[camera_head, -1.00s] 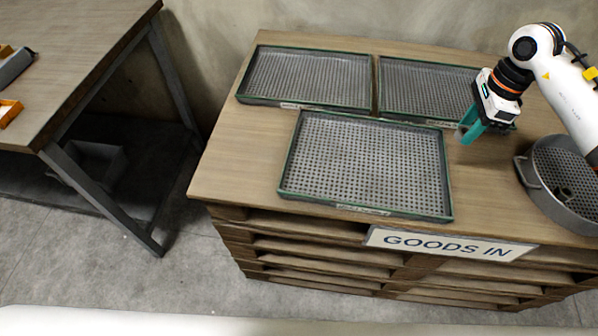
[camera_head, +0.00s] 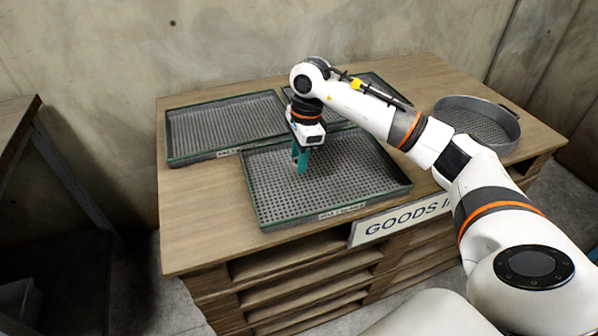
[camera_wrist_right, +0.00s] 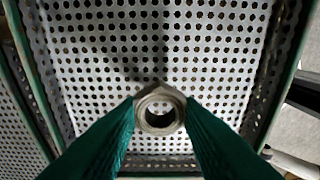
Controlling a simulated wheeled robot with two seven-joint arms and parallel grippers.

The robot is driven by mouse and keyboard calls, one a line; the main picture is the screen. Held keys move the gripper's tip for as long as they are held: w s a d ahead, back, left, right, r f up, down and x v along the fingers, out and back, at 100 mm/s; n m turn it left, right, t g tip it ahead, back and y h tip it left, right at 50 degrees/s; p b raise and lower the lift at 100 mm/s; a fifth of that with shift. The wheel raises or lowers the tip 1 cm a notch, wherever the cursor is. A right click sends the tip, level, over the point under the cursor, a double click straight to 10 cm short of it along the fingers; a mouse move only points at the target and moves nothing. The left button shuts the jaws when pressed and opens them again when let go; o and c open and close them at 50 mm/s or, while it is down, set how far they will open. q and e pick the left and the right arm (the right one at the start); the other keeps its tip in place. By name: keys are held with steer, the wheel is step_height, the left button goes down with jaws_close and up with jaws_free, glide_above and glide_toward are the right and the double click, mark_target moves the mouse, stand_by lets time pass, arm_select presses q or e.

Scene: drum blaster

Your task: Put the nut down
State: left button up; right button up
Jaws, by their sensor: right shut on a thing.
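My right gripper (camera_head: 301,166) is over the front perforated tray (camera_head: 262,190) in the head view, pointing down. In the right wrist view its green fingers are shut on a grey metal nut (camera_wrist_right: 160,109), which shows its round hole. The perforated floor of the tray (camera_wrist_right: 150,45) lies beneath the nut. I cannot tell how large the gap between nut and tray is. The nut is not visible in the head view. My left gripper is not in view.
Another tray (camera_head: 222,130) stands at the back left, and a further one (camera_head: 375,84) is partly behind my right arm. A round grey perforated pan (camera_head: 478,122) stands at the right. The GOODS IN sign (camera_head: 400,220) is on the table's front.

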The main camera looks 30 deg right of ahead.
steer(key=shift+a+f, duration=0.15)
steer(key=shift+f, duration=0.55)
step_height(320, 180, down, 3)
steer(key=shift+r, duration=0.15)
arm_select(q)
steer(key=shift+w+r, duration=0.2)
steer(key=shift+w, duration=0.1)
arm_select(e)
steer(key=o, duration=1)
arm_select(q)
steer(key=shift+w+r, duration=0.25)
